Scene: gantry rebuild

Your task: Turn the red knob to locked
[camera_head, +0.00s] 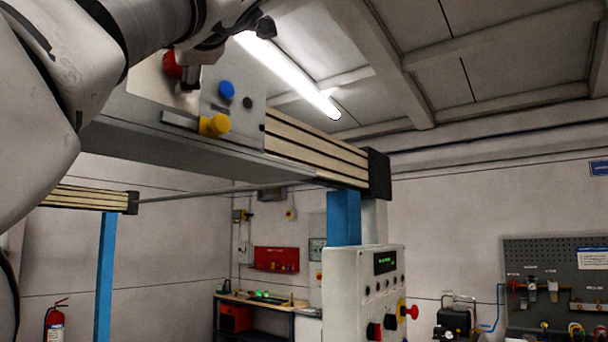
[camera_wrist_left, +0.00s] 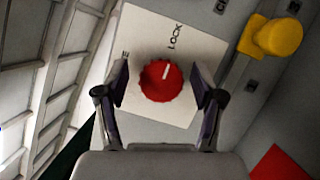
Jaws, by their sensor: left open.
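The red knob (camera_wrist_left: 160,81) sits on a pale square plate (camera_wrist_left: 192,50) in the left wrist view. The plate carries the word LOCK, and the white mark on the knob points up toward that word, tilted slightly right. My left gripper (camera_wrist_left: 162,84) is open, with one finger on each side of the knob; I cannot tell whether they touch it. In the head view the red knob (camera_head: 173,65) is partly hidden by my left gripper (camera_head: 190,84) and arm, on the gantry beam's panel. My right gripper is not in view.
A yellow knob (camera_head: 214,125) and a blue button (camera_head: 227,90) are close beside the red knob on the gantry panel (camera_head: 247,85). A control box (camera_head: 345,290) with several knobs stands lower right. The space right of the beam is clear.

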